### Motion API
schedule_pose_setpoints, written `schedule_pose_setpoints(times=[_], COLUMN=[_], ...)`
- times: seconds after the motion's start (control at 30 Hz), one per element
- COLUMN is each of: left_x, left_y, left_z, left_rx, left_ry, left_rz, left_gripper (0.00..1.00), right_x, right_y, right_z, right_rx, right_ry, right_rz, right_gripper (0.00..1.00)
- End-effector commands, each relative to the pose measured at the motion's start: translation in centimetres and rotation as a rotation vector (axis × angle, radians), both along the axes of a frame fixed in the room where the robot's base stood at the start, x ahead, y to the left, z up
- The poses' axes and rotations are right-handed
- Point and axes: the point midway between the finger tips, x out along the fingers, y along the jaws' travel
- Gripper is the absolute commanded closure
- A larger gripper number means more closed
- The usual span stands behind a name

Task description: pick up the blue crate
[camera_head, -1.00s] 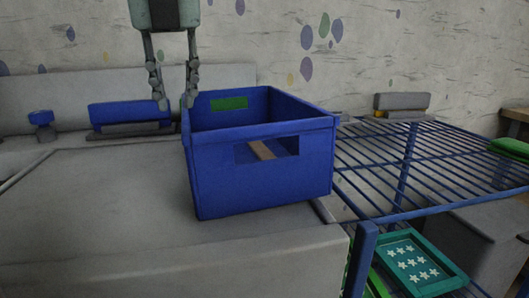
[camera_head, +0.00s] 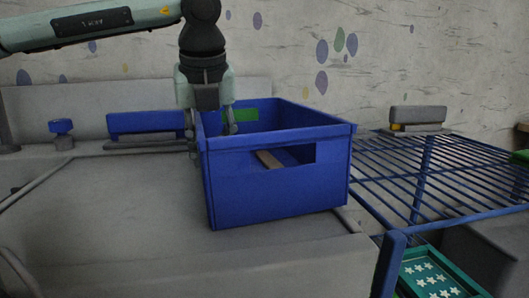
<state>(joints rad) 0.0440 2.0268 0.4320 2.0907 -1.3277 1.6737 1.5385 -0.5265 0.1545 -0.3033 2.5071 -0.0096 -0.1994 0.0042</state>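The blue crate (camera_head: 275,190) stands upright on the grey work surface, with an opening in its front wall and a brown strip visible inside. My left gripper (camera_head: 211,135) comes down from above at the crate's left wall. Its fingers are apart: one is outside to the left of the wall, the other is over the inside of the crate. I cannot tell whether either finger touches the wall. The lower fingertips are partly hidden. My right gripper is not in view.
A blue wire rack (camera_head: 440,175) adjoins the surface on the right. A blue-handled part (camera_head: 146,122) and a small blue knob (camera_head: 61,127) are at the back left. A teal star-patterned frame (camera_head: 432,278) lies below the rack. The grey surface (camera_head: 100,205) left of the crate is clear.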

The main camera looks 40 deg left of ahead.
Motion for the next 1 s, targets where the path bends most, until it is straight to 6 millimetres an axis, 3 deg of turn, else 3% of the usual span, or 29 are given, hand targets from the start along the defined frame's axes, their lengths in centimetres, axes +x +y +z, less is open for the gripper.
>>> schedule_pose_setpoints(times=[0.2, 0.43, 1.0], left_x=[0.02, 0.03, 0.09], left_y=[0.03, 0.03, 0.02], left_z=[0.02, 0.08, 0.40], left_rx=[0.001, 0.001, 0.000], left_ry=[-0.001, -0.002, -0.006], left_rz=[0.000, 0.000, 0.000], left_gripper=[0.72, 1.00, 1.00], right_x=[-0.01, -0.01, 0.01], right_y=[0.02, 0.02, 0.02], right_z=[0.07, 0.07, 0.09], right_rx=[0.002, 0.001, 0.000], right_ry=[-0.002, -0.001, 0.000], right_rz=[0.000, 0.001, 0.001], right_gripper=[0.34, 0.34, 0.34])
